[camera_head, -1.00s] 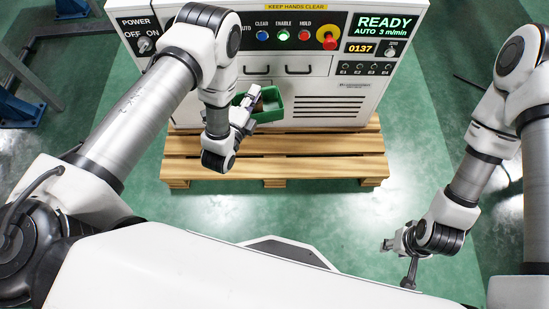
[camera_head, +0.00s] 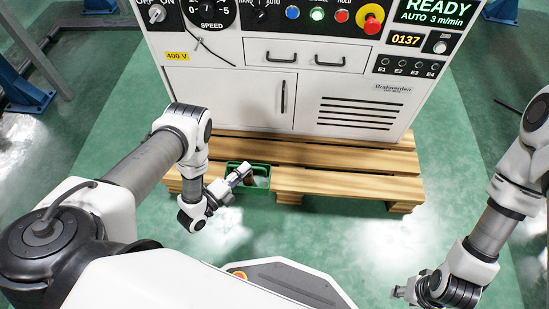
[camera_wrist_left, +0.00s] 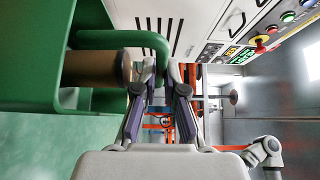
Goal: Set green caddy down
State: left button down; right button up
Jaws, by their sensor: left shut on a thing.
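The green caddy (camera_head: 260,189) appears over the front planks of the pallet in the head view; whether it touches them I cannot tell. In the left wrist view the caddy (camera_wrist_left: 32,55) fills the left side, with a brown cylinder (camera_wrist_left: 95,68) in it. My left gripper (camera_head: 240,176) is shut on the caddy's green handle; its fingers (camera_wrist_left: 160,75) show at the handle's end in the wrist view. My right gripper (camera_head: 401,292) is low at the right, away from the caddy, and too small to tell open or shut.
The wooden pallet (camera_head: 330,182) lies on the green floor (camera_head: 345,235). A white machine (camera_head: 225,100) with drawers, buttons and a red knob (camera_head: 370,22) stands behind the caddy. The floor in front of the pallet is clear.

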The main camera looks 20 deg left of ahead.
pick_arm(q)
jog(key=w+b, duration=0.1)
jog(key=b, duration=0.1)
jog(key=w+f+b, duration=0.1)
jog(key=w+b, duration=0.1)
jog(key=b, duration=0.1)
jog(key=shift+d, duration=0.2)
jog(key=w+d+f+b, duration=0.1)
jog(key=w+f+b, duration=0.3)
jog(key=w+b, duration=0.4)
jog(key=x, duration=0.2)
jog(key=shift+w, duration=0.35)
jog(key=c, duration=1.3)
grip_release()
jog(key=shift+o, duration=0.2)
pick_arm(e)
notch_tip(320, 180, down, 15)
jog(key=shift+w+r, duration=0.1)
